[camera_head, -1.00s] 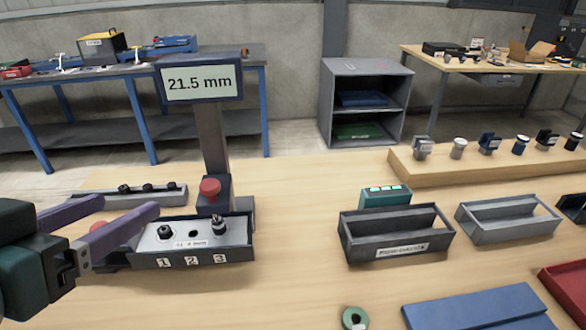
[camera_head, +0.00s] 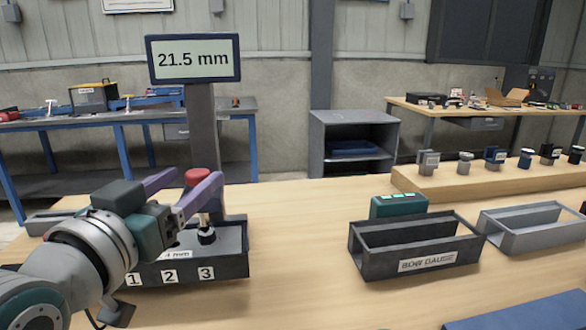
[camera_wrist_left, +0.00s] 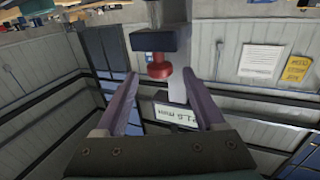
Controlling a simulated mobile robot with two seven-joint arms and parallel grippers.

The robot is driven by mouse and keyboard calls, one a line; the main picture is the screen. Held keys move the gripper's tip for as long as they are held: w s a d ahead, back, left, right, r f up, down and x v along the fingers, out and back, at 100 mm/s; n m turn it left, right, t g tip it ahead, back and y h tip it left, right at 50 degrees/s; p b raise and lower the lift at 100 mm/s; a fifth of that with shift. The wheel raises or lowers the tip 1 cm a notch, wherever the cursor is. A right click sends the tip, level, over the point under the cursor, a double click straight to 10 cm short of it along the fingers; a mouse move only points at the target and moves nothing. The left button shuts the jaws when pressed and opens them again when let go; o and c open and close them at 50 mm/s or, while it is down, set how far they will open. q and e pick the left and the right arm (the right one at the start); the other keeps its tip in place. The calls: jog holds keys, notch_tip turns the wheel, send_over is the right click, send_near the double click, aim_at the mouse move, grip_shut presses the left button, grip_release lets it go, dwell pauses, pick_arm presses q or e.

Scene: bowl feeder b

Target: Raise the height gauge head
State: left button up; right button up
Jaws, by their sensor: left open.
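The height gauge stands behind a dark tray (camera_head: 238,268) numbered 1, 2, 3. Its screen (camera_head: 193,59) reads 21.5 mm on top of a grey column (camera_head: 204,125). Its head carries a red knob (camera_head: 198,176), low on the column. My left gripper (camera_head: 197,174) is open, with its purple fingers on either side of the knob in the head view. In the left wrist view the red knob (camera_wrist_left: 160,71) lies near the gap between the open fingertips (camera_wrist_left: 160,82), below the dark head block (camera_wrist_left: 153,40). I cannot tell whether they touch. My right gripper is out of view.
A dark bin (camera_head: 372,262) with a label and a grey bin (camera_head: 520,237) stand to the right. A green box (camera_head: 398,206) is behind the dark bin. Several small parts stand on a raised wooden shelf (camera_head: 480,187). The tabletop between gauge and bins is clear.

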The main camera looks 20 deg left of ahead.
aim_at(197, 172)
pick_arm(q)
jog(key=shift+w+a, duration=0.15)
jog(key=shift+w, duration=0.65)
jog(key=shift+w+a, duration=0.1)
jog(key=shift+w, duration=0.65)
jog(key=shift+c, duration=0.2)
grip_shut()
jog(key=shift+r, duration=0.1)
